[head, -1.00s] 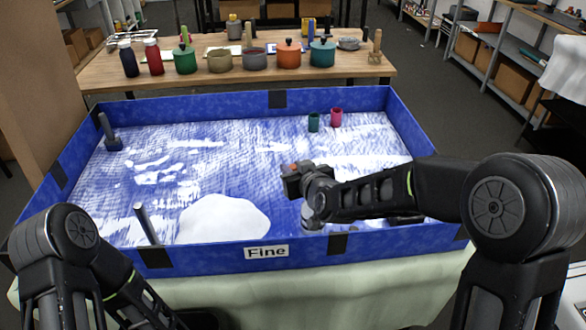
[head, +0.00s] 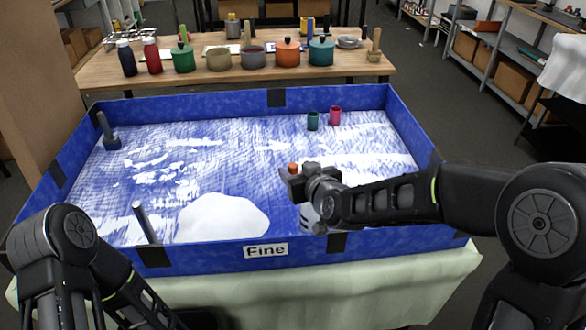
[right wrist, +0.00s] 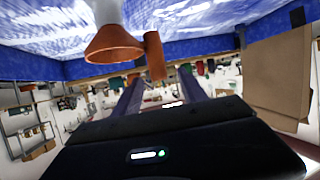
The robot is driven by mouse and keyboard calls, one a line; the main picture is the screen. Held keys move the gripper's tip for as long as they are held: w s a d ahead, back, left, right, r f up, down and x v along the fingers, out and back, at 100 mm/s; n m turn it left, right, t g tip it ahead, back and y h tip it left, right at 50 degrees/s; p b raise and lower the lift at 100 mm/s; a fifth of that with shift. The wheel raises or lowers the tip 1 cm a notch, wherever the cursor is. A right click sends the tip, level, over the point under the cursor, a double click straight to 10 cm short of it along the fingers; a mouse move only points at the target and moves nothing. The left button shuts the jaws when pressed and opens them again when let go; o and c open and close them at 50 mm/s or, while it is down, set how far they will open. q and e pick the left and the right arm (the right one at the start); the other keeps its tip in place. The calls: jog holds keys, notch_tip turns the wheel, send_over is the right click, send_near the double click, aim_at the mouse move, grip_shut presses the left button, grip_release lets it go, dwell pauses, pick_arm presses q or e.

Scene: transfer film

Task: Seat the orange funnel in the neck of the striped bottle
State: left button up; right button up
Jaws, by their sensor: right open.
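The orange funnel (right wrist: 112,46) shows in the right wrist view, which looks upside down. Its wide mouth faces world-up, and its narrow end meets a white body (right wrist: 108,12), likely the bottle; how deep it sits is hidden. An orange upright piece (right wrist: 154,56) stands beside the cone, perhaps its grip tab. My right gripper (right wrist: 158,84) is open, its fingers apart and pointing toward this piece, with a gap. In the head view a bit of orange (head: 292,168) shows just past the gripper (head: 293,184). My left gripper is out of view.
Pots line a table (head: 240,75) behind.

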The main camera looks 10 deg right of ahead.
jog(key=v, duration=0.4)
jog(key=shift+s, duration=0.1)
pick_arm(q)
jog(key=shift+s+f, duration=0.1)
pick_arm(e)
jog(key=shift+d, duration=0.1)
